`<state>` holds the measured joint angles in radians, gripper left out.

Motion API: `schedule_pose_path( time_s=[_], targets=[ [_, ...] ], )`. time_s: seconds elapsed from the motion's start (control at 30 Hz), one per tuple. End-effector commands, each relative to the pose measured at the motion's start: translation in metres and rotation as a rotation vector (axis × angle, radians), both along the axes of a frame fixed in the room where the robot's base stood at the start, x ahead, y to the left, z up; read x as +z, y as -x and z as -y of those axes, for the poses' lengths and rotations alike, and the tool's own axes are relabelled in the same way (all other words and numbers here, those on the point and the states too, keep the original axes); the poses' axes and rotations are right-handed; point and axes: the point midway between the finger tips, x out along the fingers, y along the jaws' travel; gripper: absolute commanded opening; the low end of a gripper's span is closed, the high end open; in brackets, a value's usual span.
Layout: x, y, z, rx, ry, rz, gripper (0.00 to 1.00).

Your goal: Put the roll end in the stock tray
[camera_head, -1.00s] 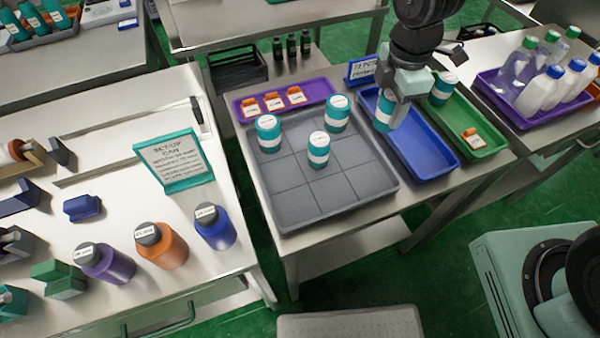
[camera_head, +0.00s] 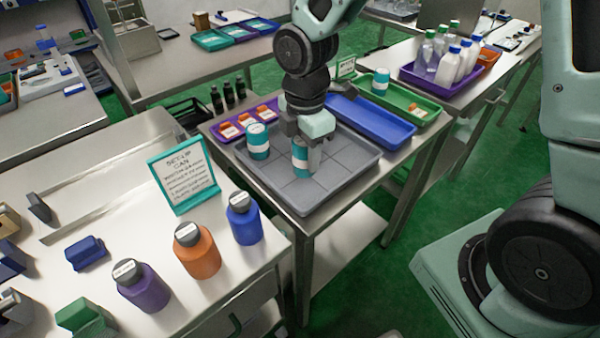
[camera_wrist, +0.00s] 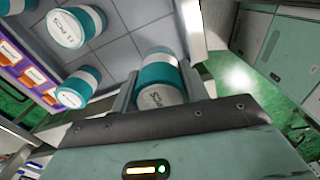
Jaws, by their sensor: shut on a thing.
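One more roll (camera_head: 380,82) stands in the green tray (camera_head: 400,98). No readable label says which tray is the stock tray.
The blue tray (camera_head: 370,120) beside the grey one looks empty. A purple tray (camera_head: 232,132) with orange-and-white pieces lies behind it. A teal-framed sign (camera_head: 183,175) and coloured bottles (camera_head: 197,250) stand on the left table. Another purple tray (camera_head: 440,78) holds bottles.

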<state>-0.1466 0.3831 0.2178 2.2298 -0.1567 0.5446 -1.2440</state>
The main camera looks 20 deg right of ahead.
Motion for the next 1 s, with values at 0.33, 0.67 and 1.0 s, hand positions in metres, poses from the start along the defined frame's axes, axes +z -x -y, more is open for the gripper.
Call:
schedule_pose_path(
  time_s=[0.33,0.67,1.0],
  targets=[
    [-0.045,0.001,0.000,0.001,0.001,-0.003,0.21],
    [-0.070,0.000,0.000,0.001,0.000,0.001,0.21],
    [-0.073,0.000,0.000,0.001,0.000,0.001,0.58]
  ],
)
